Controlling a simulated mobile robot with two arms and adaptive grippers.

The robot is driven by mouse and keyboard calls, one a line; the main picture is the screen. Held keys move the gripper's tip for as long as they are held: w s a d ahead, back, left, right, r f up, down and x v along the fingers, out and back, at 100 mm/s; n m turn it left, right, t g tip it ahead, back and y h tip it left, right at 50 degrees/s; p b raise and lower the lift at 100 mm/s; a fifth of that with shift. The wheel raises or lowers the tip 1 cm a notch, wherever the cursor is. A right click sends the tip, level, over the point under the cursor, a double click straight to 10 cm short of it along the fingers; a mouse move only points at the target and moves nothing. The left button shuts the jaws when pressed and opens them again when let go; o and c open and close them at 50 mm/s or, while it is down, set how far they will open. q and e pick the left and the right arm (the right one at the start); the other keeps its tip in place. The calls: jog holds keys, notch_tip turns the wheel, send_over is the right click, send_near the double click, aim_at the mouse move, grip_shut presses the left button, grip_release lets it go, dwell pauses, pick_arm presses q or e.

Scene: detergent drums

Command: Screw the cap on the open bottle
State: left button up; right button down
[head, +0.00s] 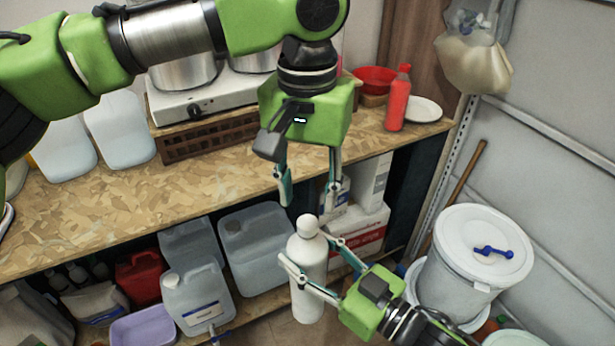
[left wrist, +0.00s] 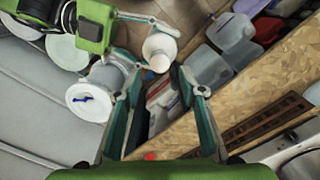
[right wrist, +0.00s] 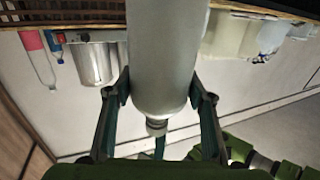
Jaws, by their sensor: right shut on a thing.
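A white bottle (head: 307,290) stands upright in the middle of the head view, below the bench edge. My right gripper (head: 309,254) is shut around its upper body from the right. A small white cap-like top (head: 307,226) sits on the bottle's neck; I cannot tell if it is screwed tight. My left gripper (head: 309,198) points down just above this top, its fingers apart with nothing between them. In the left wrist view the bottle's top (left wrist: 160,63) shows just beyond the open fingertips. In the right wrist view the bottle (right wrist: 165,60) fills the space between the fingers.
A wooden workbench (head: 110,215) runs behind, with a hot plate (head: 215,108) and a red bottle (head: 398,100) on it. Clear jugs (head: 197,295) and a red and white box (head: 357,235) are below. A white lidded drum (head: 465,250) stands to the right.

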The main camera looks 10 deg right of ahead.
aim_at(307, 222)
pick_arm(q)
jog(key=shift+f, duration=2.7)
grip_shut()
